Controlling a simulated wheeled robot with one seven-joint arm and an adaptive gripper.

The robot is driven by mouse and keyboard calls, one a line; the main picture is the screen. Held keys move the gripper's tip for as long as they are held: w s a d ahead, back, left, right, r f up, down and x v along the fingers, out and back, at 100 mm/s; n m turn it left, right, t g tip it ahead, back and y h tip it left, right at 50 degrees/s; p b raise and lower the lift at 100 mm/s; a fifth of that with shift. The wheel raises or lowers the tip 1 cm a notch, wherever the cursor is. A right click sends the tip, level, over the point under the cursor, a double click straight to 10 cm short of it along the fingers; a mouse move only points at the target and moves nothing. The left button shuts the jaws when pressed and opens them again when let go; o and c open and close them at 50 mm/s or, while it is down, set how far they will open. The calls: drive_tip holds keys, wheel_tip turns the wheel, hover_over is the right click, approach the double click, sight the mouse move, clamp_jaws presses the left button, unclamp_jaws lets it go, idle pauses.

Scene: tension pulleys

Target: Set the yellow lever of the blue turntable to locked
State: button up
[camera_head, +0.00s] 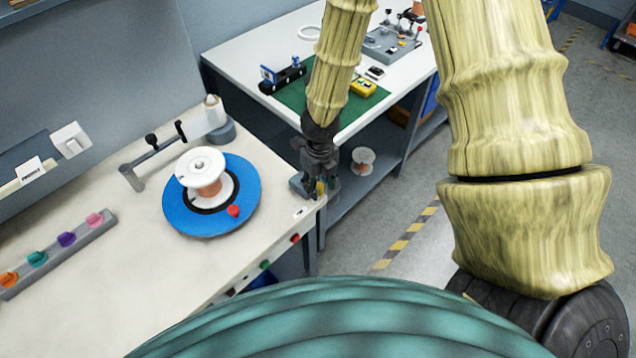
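The blue turntable (250,190) lies flat on the pale bench, with a white and copper spool (203,163) standing on it and a red knob (233,211) near its front edge. My gripper (319,184) points down at the bench's right corner, to the right of the turntable and apart from it. A grey block (297,187) sits at that corner, beside the fingers. A small yellow piece (320,188), likely the yellow lever, shows among the fingertips. The fingers hide most of it, so its setting, any contact and the finger gap cannot be made out.
A grey bracket arm (150,160) stands behind the turntable. A rail of coloured knobs (55,255) lies at the left. A second bench with a green mat (292,97) stands behind my gripper. Red and green buttons line the bench's front edge. The bench front is clear.

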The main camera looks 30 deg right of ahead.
drive_tip(key=shift+r, duration=0.1)
wheel_tip(320, 180, up, 12)
idle(1.0)
idle(0.4)
drive_tip(key=s+a+f+m+y+b, duration=0.1)
drive_tip(key=s+a+f+m+b, duration=0.2)
drive_tip(key=f+m, duration=0.45)
drive_tip(key=s+a+f+m+g+y, duration=0.1)
drive_tip(key=s+a+f+m, duration=0.1)
drive_tip(key=s+f+m, duration=0.5)
drive_tip(key=s+a+f+m+y+b, duration=0.1)
drive_tip(key=s+a+f+m+b, duration=0.15)
drive_tip(key=f+m, duration=0.45)
drive_tip(key=s+d+f+m+t+h+b, duration=0.1)
drive_tip(key=s+d+f+m+h+b, duration=0.2)
drive_tip(key=s+f+m, duration=0.9)
wheel_tip(320, 180, down, 4)
drive_tip(key=d+m, duration=0.1)
drive_tip(key=m, duration=0.4)
drive_tip(key=shift+d+r, duration=0.15)
drive_tip(key=shift+r, duration=0.05)
